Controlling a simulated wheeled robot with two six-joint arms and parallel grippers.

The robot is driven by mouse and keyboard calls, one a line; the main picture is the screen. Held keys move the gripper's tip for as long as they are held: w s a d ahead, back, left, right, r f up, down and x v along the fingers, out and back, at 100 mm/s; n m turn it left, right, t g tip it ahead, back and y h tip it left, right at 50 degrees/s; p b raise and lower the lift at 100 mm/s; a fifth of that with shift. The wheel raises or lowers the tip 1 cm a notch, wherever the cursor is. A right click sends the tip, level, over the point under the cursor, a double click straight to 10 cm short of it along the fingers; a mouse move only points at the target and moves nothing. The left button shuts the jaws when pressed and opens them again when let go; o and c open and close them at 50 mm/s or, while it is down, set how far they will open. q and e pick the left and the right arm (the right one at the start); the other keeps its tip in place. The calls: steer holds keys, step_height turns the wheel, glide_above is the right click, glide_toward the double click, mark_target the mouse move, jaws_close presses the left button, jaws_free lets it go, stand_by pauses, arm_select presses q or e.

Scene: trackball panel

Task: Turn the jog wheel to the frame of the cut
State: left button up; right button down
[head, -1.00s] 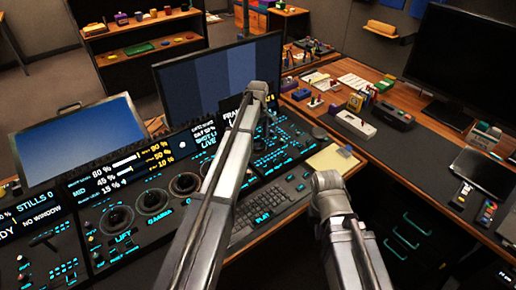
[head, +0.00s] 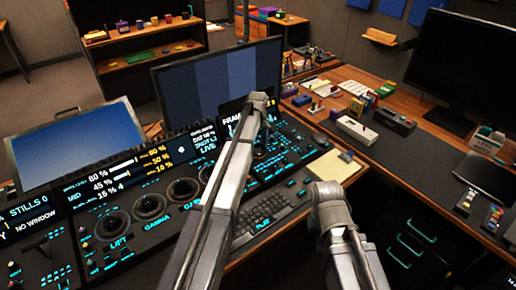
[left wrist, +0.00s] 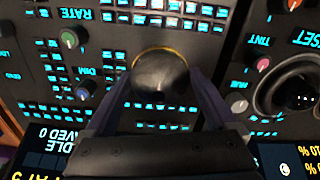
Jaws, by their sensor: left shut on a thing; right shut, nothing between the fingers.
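In the left wrist view, the jog wheel (left wrist: 160,78) is a dark, rounded knob with a thin gold ring at its far edge. My left gripper (left wrist: 162,90) is shut on it, one dark finger on each side. In the head view my left arm reaches over the console (head: 275,143) and hides most of the wheel and the fingers. The screen behind shows a large "FRA..." readout (head: 233,118), partly covered by my arm, so its number cannot be read. My right arm stands at lower middle; its gripper fingers do not show.
Several trackball rings (head: 150,205) and a keyboard (head: 262,212) lie near my left arm. In the wrist view, small knobs (left wrist: 69,39) and a large ring (left wrist: 290,90) flank the wheel. A yellow pad (head: 335,166) lies on the desk by the console.

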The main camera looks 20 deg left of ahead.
arm_select(q)
steer(key=shift+c, duration=1.2)
steer(key=m, duration=0.5)
steer(key=shift+m, duration=0.4)
steer(key=m, duration=0.6)
steer(key=shift+s, duration=0.1)
steer(key=m, duration=0.6)
steer(key=shift+m, duration=2.9)
